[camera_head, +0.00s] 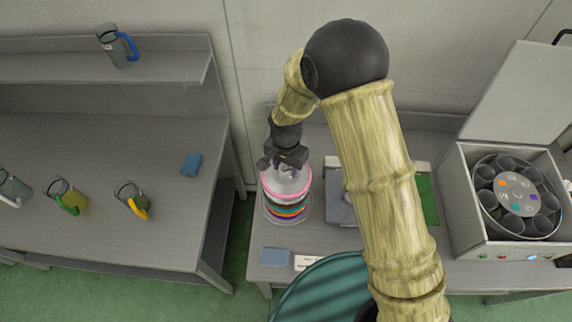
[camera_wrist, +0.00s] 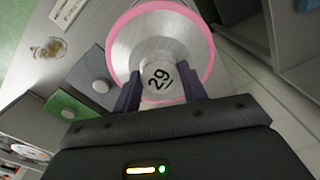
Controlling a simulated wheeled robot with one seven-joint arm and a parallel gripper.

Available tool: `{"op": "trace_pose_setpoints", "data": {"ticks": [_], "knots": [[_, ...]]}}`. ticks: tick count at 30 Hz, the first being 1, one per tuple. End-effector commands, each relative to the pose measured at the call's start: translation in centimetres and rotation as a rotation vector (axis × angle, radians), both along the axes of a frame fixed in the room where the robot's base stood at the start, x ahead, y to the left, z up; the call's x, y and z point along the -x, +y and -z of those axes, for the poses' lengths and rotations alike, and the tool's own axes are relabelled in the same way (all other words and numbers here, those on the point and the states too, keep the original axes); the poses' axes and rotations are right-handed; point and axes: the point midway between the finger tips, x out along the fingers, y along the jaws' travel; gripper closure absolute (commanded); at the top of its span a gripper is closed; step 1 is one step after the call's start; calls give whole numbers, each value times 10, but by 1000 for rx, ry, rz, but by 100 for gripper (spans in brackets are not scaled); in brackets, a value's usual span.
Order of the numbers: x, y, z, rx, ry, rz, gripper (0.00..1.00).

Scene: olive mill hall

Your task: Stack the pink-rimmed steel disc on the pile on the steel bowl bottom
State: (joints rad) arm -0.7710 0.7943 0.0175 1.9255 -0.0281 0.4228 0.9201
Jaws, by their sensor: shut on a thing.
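The pink-rimmed steel disc (camera_head: 277,184) is at the top of the pile in the head view. In the wrist view the disc (camera_wrist: 188,40) shows its pink rim, and its knob is marked 29. My gripper (camera_head: 284,160) is shut on the disc's knob; its two fingers (camera_wrist: 160,92) stand either side of it. Below the disc is a pile of coloured-rimmed discs (camera_head: 288,210) on the steel bowl bottom (camera_head: 268,218). I cannot tell whether the held disc touches the pile.
A grey box (camera_head: 340,207) and a green panel (camera_head: 428,200) lie right of the pile. A centrifuge-like machine (camera_head: 503,250) with open lid stands farther right. A blue cloth (camera_head: 275,256) lies in front. The left bench holds several handled jugs (camera_head: 132,200) and another blue cloth (camera_head: 191,165).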

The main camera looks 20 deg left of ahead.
Motion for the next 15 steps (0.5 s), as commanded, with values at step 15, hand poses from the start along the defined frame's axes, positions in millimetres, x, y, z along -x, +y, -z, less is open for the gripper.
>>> {"op": "trace_pose_setpoints", "data": {"ticks": [15], "knots": [[0, 0, 4, -1, -1, 0, 42]]}}
